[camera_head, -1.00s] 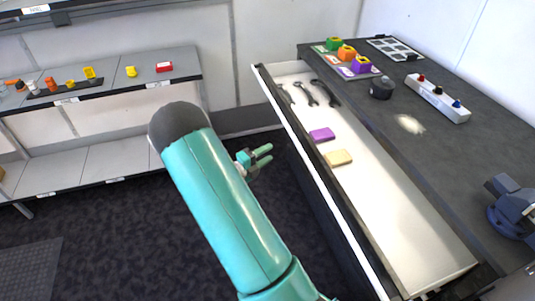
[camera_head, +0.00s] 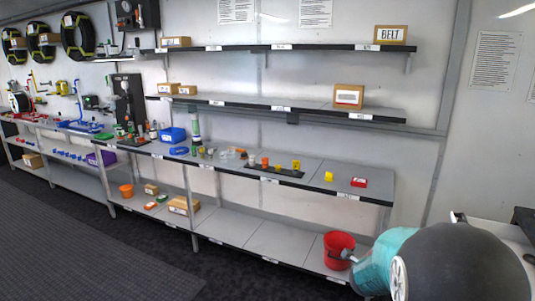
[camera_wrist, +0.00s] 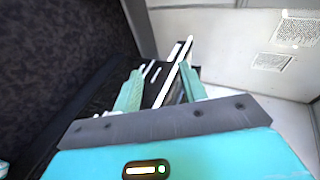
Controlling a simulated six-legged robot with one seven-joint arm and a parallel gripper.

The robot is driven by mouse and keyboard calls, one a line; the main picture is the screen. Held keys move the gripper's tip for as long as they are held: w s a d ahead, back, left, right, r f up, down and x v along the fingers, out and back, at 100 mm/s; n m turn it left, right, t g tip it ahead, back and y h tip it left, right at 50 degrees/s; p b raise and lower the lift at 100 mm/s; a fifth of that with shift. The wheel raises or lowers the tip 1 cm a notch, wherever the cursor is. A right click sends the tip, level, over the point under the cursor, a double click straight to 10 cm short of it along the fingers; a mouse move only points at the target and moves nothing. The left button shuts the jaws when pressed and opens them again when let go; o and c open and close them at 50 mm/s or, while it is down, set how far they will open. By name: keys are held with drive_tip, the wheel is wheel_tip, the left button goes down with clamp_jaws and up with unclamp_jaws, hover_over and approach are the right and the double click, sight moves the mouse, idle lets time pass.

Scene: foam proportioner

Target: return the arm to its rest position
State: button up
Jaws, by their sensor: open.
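My arm (camera_head: 385,262) shows at the lower right of the head view, its teal link and large dark rounded joint close to the camera. A small grey part sticks out at its left, overlapping the red bucket in the picture; I cannot tell whether it is my gripper. In the wrist view my gripper (camera_wrist: 161,78) shows two teal fingers standing apart, with nothing held between them. Beyond the fingers is a dark and white structure that I cannot make out clearly.
A long shelving unit (camera_head: 240,258) runs along the wall, carrying small parts and boxes. A red bucket (camera_head: 336,247) stands on its lower shelf near my arm. Part of a bench (camera_head: 495,232) shows at the right edge. The dark floor (camera_head: 85,245) at left is clear.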

drive_tip(key=s+a+r+n+y, duration=0.5)
drive_tip(key=a+r+n, duration=0.15)
drive_tip(key=a, duration=0.25)
drive_tip(key=s+a+r+n+y, duration=0.4)
drive_tip(key=s+a+r+n, duration=0.1)
drive_tip(key=a+n, duration=0.35)
drive_tip(key=s+a+n+g, duration=0.3)
drive_tip(key=s+n, duration=0.6)
drive_tip(key=s, duration=1.1)
drive_tip(key=shift+a+r+n+g, duration=0.2)
drive_tip(key=shift+r+n+g, duration=0.15)
drive_tip(key=shift+n+g, duration=0.05)
drive_tip(key=shift+s, duration=0.1)
drive_tip(key=shift+c, duration=0.6)
drive_tip(key=shift+d, duration=0.2)
